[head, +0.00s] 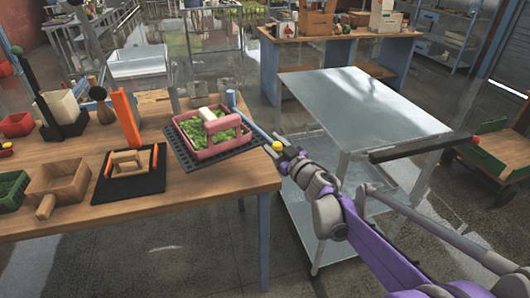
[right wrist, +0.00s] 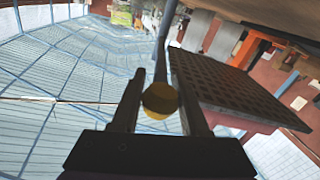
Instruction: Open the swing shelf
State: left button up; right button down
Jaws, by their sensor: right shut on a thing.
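The swing shelf appears to be the dark perforated plate (head: 228,156) at the right end of the wooden table. It also shows in the right wrist view (right wrist: 235,85). A blue-grey rod (head: 255,126) runs beside it and ends in a yellow ball knob (head: 277,146). My right gripper (head: 281,151) is at this knob, just off the table's right edge. In the right wrist view the knob (right wrist: 160,99) sits between the two fingers of my gripper (right wrist: 160,96), which is shut on it. How the rod joins the shelf is unclear. My left gripper is not in view.
A pink basket with green contents (head: 218,146) stands on the perforated plate. Wooden boxes, an orange-post stand (head: 126,118) and green and red bins fill the table's left. A metal cart (head: 360,110) stands close on the right, beyond a floor gap.

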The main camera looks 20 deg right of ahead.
jog(key=w+d+n+g+y, duration=0.1)
jog(key=w+d+n+y, duration=0.1)
jog(key=d+y, duration=0.2)
jog(key=shift+w+d+n+g, duration=0.25)
jog(key=shift+d+n+g, duration=0.15)
jog(key=shift+d, duration=0.5)
jog(key=shift+y, duration=0.3)
jog(key=shift+c, duration=2.2)
grip_release()
jog(key=shift+s+d, duration=0.1)
jog(key=v, duration=1)
jog(key=shift+s, duration=0.35)
jog(key=shift+d+r, duration=0.1)
jog(key=shift+d, duration=0.05)
